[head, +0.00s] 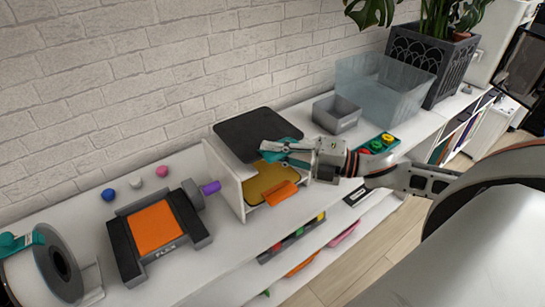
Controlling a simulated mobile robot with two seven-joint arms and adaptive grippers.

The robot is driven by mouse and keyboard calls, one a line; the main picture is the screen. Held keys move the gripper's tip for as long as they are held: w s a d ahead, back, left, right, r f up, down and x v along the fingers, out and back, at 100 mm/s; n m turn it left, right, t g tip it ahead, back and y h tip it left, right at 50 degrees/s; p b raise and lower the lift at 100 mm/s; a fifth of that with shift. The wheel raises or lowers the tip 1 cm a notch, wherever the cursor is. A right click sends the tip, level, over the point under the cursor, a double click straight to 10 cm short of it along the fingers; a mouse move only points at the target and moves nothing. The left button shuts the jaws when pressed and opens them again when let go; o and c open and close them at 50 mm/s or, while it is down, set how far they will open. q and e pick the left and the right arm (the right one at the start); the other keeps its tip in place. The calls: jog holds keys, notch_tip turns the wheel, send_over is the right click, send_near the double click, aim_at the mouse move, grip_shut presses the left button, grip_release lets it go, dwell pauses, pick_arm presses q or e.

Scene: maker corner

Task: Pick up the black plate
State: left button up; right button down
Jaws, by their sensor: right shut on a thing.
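The black plate (250,131) is a thin dark square with rounded corners. It shows above a small white rack (226,178) near the wall; I cannot tell whether it touches the rack. My right gripper (277,150), with teal fingers, comes in from the right and is shut on the plate's near right edge. The fingers hide that edge. A gold plate (268,181) with an orange tab (281,193) sits lower in the rack, below the black plate. My left gripper is not in view.
Left of the rack stands a dark device with an orange top (154,227). A grey bin (336,114), a clear tub (375,90) and a dark planter (435,65) stand to the right. Small balls (135,183) lie near the wall. A spool (55,265) stands at front left.

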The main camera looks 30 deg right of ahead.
pick_arm(q)
jog(key=p, duration=0.1)
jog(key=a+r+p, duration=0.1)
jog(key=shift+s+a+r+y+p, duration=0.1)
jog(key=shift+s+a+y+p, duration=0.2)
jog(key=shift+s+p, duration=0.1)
pick_arm(e)
notch_tip(320, 180, up, 17)
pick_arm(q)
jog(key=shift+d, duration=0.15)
